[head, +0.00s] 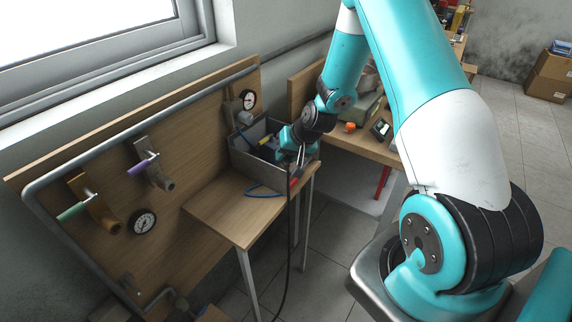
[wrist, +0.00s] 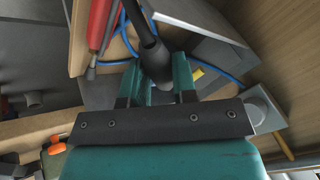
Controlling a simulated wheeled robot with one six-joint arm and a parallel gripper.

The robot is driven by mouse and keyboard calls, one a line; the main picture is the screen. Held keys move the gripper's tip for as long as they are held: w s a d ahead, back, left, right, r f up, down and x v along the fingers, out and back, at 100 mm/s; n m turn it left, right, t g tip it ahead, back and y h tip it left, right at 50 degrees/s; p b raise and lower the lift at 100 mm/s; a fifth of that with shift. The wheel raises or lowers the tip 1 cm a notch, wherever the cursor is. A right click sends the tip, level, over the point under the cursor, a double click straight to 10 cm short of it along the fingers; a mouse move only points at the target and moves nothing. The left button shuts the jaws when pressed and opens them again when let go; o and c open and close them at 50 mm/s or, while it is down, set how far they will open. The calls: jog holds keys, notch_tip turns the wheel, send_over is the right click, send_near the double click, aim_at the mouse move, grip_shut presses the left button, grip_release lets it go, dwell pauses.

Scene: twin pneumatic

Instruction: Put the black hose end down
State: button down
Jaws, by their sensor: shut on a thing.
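The black hose end (wrist: 153,52) sits between the two teal fingers of my gripper (wrist: 158,72), which is shut on it. In the wrist view the hose narrows away toward the top edge. In the head view my gripper (head: 299,155) is at the front right corner of a grey bin, above the right end of a small wooden table (head: 235,210). The black hose (head: 289,225) hangs from it past the table edge toward the floor. The fingertips are too small in the head view to show the grip clearly.
The grey bin (head: 247,167) stands at the table's back, with a blue hose (head: 262,193) looping in front. A red tool-like piece (wrist: 98,25) lies near the hose. A board with gauges and valves (head: 110,185) stands left. The table's left part is clear.

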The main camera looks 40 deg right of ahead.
jog(key=shift+f, duration=2.2)
